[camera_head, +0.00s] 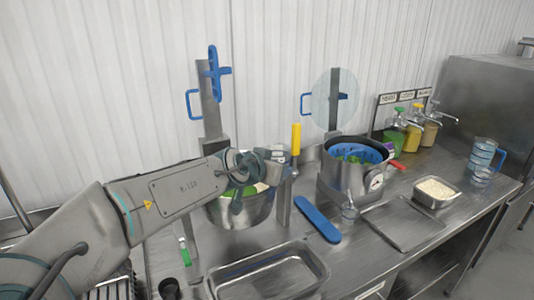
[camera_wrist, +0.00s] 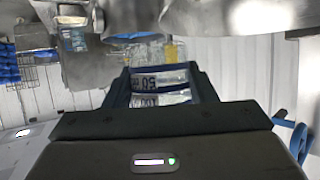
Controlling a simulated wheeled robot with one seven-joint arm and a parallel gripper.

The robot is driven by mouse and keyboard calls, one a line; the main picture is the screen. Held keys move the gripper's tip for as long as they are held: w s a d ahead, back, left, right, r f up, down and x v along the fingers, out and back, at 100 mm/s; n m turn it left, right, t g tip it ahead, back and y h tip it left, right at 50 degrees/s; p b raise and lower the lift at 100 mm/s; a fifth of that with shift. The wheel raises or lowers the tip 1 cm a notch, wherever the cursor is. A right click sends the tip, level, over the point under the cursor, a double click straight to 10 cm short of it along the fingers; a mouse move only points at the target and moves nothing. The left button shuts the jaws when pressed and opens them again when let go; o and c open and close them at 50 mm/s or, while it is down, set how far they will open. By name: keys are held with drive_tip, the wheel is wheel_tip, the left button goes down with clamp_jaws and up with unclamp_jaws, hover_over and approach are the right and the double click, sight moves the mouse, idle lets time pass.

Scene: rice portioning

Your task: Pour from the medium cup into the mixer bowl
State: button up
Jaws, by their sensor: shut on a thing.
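My gripper (camera_wrist: 163,76) is shut on the medium cup (camera_wrist: 160,90), a clear cup with dark blue bands and printed volume marks, seen between the fingers in the wrist view. In the head view my gripper (camera_head: 262,172) is over the steel mixer bowl (camera_head: 240,216), at its right rear side. The bowl holds something green and pale, partly hidden by my arm. The cup is largely hidden behind my gripper in the head view, so its tilt and contents cannot be told. The wrist view looks tilted over.
A pot with blue lining (camera_head: 352,178) stands right of the bowl. A blue board (camera_head: 317,219), an empty steel tray (camera_head: 268,277), a tray of rice (camera_head: 434,191) and clear measuring cups (camera_head: 482,155) lie around. Sauce dispensers (camera_head: 411,134) stand at the back. A yellow handle (camera_head: 296,138) rises beside my gripper.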

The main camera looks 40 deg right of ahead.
drive_tip(key=s+a+r+p, duration=0.3)
drive_tip(key=s+a+p, duration=0.3)
drive_tip(key=s, duration=0.3)
drive_tip(key=shift+s+a, duration=0.25)
drive_tip(key=shift+a, duration=0.2)
drive_tip(key=shift+f, duration=0.1)
idle(0.5)
